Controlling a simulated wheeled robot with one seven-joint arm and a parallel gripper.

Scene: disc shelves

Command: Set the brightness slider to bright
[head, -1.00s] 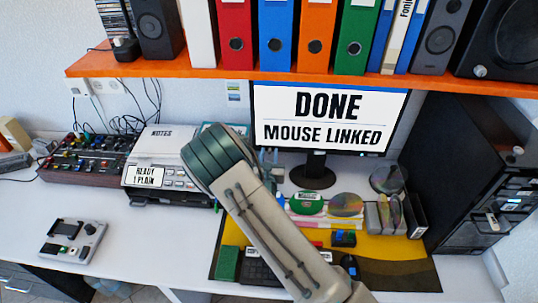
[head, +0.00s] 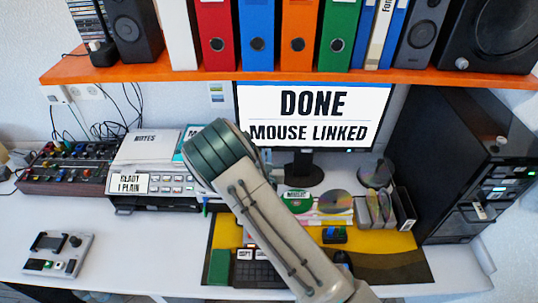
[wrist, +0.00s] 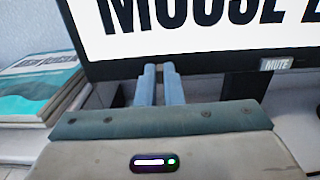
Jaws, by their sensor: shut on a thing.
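The monitor (head: 315,88) stands on the desk, its screen reading "DONE, MOUSE LINKED". In the wrist view, the lower bezel (wrist: 215,63) of the monitor crosses the picture, with a "MUTE" label (wrist: 276,64) to the right. My gripper (wrist: 158,70) has its two blue-grey fingers nearly together, with their tips at this bezel, left of the label. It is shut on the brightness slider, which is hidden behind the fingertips. The slider's mark and position cannot be read. In the head view my arm hides most of the gripper.
An orange shelf (head: 200,72) with binders and speakers hangs above the monitor. A printer (head: 150,185) stands left, with books (wrist: 40,88) beside my gripper. A black computer tower (head: 465,165) stands right. Discs and a keyboard (head: 255,273) lie below; the desk's left front is partly clear.

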